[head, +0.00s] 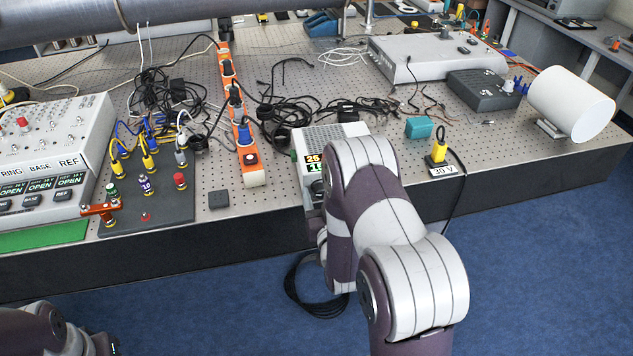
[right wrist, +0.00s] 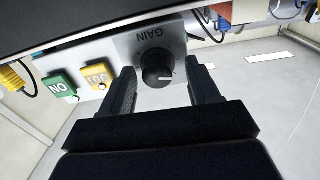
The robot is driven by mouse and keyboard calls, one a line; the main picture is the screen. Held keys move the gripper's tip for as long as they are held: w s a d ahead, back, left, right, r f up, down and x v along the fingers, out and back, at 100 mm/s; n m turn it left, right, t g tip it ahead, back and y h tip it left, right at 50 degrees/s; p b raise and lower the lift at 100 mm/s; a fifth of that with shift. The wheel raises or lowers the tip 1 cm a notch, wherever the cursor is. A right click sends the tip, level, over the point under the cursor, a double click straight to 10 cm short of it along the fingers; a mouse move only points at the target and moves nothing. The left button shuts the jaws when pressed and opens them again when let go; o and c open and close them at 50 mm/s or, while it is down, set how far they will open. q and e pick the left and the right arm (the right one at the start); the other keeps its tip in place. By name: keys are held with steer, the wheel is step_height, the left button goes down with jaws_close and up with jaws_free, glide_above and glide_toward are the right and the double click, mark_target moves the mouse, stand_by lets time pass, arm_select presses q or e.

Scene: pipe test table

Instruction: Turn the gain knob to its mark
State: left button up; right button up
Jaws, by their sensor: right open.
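The gain knob (right wrist: 156,68) is round and black with a white pointer line, on a light panel lettered GAIN (right wrist: 159,36) in the right wrist view. The pointer line points to the right in that picture. I cannot make out a target mark. My right gripper (right wrist: 162,72) is open, one finger on each side of the knob, with gaps showing; I cannot tell how deep the fingers reach.
An orange power strip (head: 254,178), a small grey block (head: 219,200) and tangled black cables (head: 285,115) lie near the box. A 30 V tag (head: 443,171) is to the right.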

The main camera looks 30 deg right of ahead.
steer(key=shift+w+d, duration=0.1)
steer(key=shift+d, duration=0.15)
steer(key=shift+s+r, duration=0.1)
steer(key=shift+s, duration=0.1)
steer(key=shift+c, duration=1.2)
steer(key=c, duration=0.8)
